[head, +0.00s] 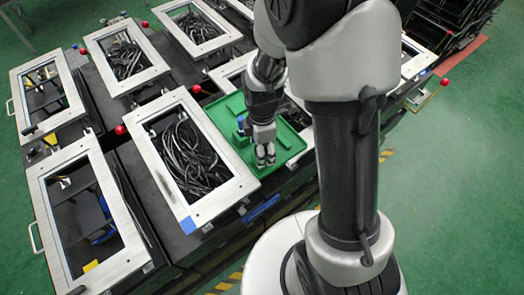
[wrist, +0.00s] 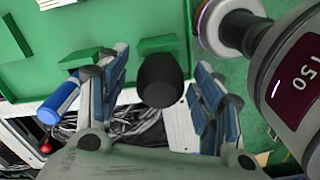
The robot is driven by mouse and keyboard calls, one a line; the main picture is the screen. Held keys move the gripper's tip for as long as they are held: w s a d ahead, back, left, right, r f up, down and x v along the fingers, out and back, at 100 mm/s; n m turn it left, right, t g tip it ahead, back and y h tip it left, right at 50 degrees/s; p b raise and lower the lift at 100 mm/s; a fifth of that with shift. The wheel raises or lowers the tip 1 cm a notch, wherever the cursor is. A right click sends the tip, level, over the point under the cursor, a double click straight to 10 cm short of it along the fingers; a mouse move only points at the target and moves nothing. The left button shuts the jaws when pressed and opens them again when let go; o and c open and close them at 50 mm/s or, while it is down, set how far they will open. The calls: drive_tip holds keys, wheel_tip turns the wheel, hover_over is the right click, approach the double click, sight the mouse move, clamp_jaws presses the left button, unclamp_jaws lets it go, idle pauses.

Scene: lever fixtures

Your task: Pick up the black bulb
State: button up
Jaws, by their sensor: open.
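The black bulb (wrist: 160,82) shows in the wrist view as a dark rounded body between the two fingers of my gripper (wrist: 161,68). A gap shows on each side of it, so the fingers stand apart from it. My gripper is open, with blue-grey pads on the fingers. In the head view my gripper (head: 265,157) points down over the green tray (head: 291,142). I cannot make out the bulb in the head view; my gripper may hide it.
A blue cylinder (wrist: 60,100) lies left of my fingers by a green block (wrist: 88,58). Another green block (wrist: 157,45) is just beyond the bulb. White-framed boxes with black cables (head: 186,158) surround the tray. A red knob (head: 196,89) stands nearby.

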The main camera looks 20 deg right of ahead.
drive_tip(key=shift+f, duration=0.3)
drive_tip(key=shift+c, duration=0.2)
drive_tip(key=c, duration=1)
drive_tip(key=shift+r, duration=0.15)
